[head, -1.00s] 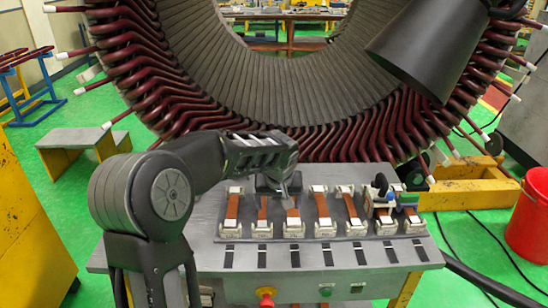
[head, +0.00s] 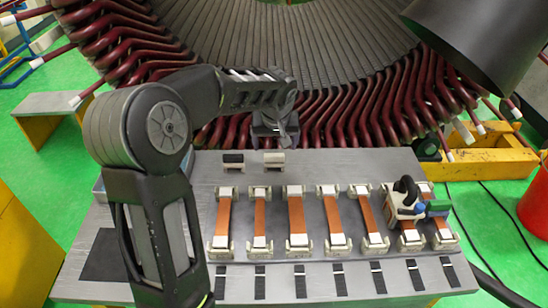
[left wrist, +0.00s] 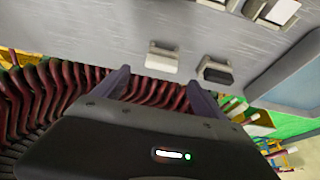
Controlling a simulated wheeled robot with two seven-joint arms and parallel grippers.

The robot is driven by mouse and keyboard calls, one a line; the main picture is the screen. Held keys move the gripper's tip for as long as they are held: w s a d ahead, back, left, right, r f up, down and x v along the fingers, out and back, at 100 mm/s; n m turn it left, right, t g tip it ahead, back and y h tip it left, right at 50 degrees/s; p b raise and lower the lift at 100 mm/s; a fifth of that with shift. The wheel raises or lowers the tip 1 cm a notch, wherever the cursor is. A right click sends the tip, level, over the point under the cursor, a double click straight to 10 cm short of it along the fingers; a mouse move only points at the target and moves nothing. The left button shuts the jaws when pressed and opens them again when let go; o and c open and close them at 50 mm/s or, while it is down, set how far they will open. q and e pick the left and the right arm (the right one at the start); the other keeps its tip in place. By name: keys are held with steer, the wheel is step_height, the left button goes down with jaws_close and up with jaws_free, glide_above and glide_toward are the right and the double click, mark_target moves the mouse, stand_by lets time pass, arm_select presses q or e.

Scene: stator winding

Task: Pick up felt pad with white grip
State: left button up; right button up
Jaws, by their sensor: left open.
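Two small blocks lie on the back part of the grey table. One has a white top (head: 274,158), the other a black top (head: 233,158) on a pale base. I cannot tell whether the white-topped one is a felt pad. In the left wrist view the white-topped block (left wrist: 162,57) lies just beyond the fingertips, about midway between them, and the black-topped block (left wrist: 215,70) is to its right. My left gripper (left wrist: 161,88) is open and empty, with nothing between its fingers. In the head view my left gripper (head: 275,130) hangs just behind the white-topped block.
A grey table (head: 350,165) holds a row of brown strips (head: 297,215) in pale holders, with black strips (head: 300,282) in front. A white and blue device (head: 400,202) sits at right. A large stator (head: 330,110) stands behind. A dark cylinder (head: 475,40) hangs at upper right.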

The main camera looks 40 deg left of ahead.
mark_target(274, 154)
arm_select(q)
steer(key=b+x, duration=0.1)
steer(key=x, duration=0.1)
steer(key=shift+w+f, duration=0.1)
steer(key=shift+f, duration=0.15)
steer(key=shift+w+a+f, duration=0.1)
steer(key=shift+f, duration=0.05)
steer(key=shift+b+x, duration=0.55)
steer(key=shift+x, duration=2.05)
steer(key=shift+c, duration=0.5)
steer(key=c, duration=1.4)
